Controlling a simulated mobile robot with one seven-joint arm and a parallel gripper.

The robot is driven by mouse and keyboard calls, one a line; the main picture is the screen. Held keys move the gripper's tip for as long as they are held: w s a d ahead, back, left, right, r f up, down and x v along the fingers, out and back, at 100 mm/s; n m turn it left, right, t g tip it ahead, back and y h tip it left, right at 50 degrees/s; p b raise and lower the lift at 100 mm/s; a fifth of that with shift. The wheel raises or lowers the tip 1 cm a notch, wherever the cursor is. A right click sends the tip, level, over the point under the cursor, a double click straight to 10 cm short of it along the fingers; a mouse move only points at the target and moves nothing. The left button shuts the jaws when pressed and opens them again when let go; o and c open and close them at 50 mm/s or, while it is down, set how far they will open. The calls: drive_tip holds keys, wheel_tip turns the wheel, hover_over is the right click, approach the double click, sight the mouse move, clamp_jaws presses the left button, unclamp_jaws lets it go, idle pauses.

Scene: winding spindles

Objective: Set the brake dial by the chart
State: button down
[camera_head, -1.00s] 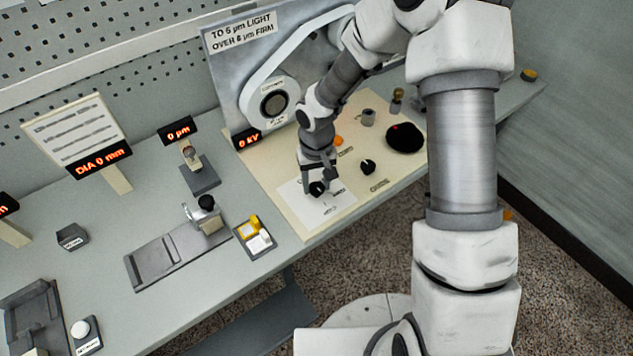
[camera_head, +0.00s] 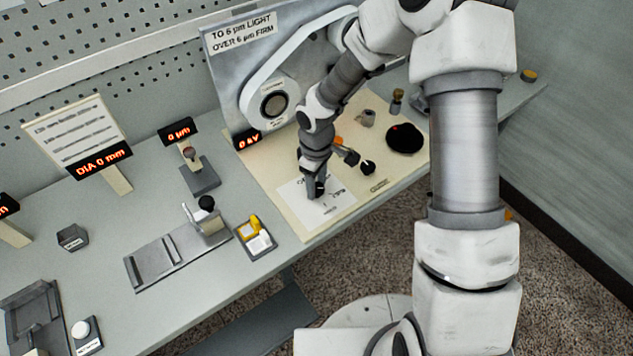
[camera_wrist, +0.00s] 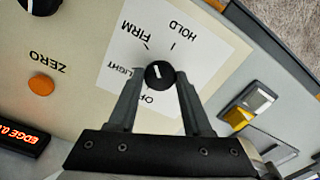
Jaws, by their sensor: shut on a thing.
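The brake dial is a small black knob (camera_wrist: 160,74) with a white pointer line, on a white plate (camera_wrist: 113,75) marked OFF, LIGHT, FIRM and HOLD. In the wrist view the line points up, slightly left, toward the FIRM and HOLD side; its exact mark is unclear. My gripper (camera_wrist: 159,80) is shut on the knob, one finger on each side. In the head view my gripper (camera_head: 315,193) stands over the plate (camera_head: 335,205) and mostly hides the knob. The chart (camera_head: 240,34) reads "TO 6 µm LIGHT, OVER 6 µm FIRM".
An orange button (camera_wrist: 40,86) marked ZERO and another black knob (camera_head: 368,167) are near the plate.

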drive_tip(key=shift+n, duration=1.2)
drive_tip(key=shift+c, duration=1.7)
unclamp_jaws()
wheel_tip(320, 180, up, 18)
drive_tip(key=p, duration=0.1)
drive_tip(key=shift+f, duration=0.25)
